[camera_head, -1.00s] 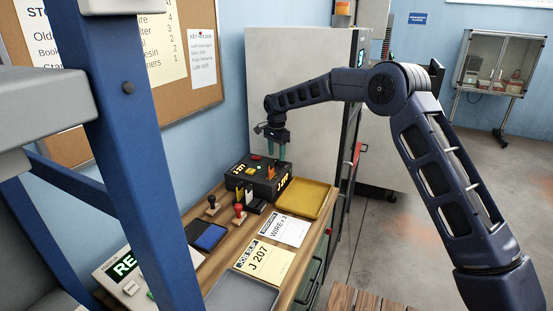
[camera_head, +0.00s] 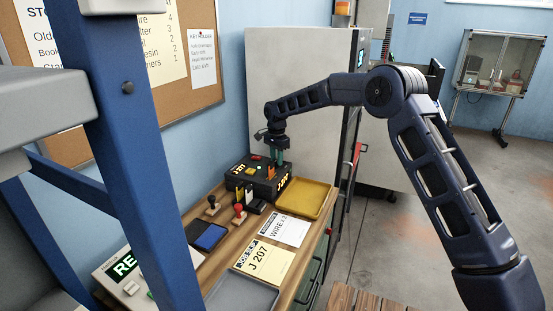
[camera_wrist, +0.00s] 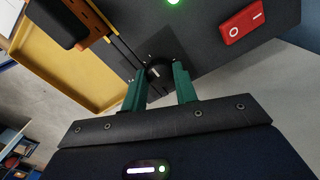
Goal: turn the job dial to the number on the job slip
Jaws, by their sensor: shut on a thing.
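The black control box (camera_head: 240,180) stands at the back of the wooden bench, with lit displays on its sides too small to read surely. My gripper (camera_head: 277,160) points down onto its top. In the wrist view, the green fingers of my gripper (camera_wrist: 160,85) stand either side of a round black dial knob (camera_wrist: 157,70) and are shut on it. The knob's marks are not legible. The yellow job slip (camera_head: 266,264) lies flat at the front of the bench and reads J 207.
A yellow tray (camera_head: 318,190) sits right of the box. A white WIRE slip (camera_head: 289,231), a blue pad (camera_head: 209,237), a red-handled stamp (camera_head: 239,212) and a grey tray (camera_head: 243,291) lie nearer. A red rocker switch (camera_wrist: 243,22) is on the box top.

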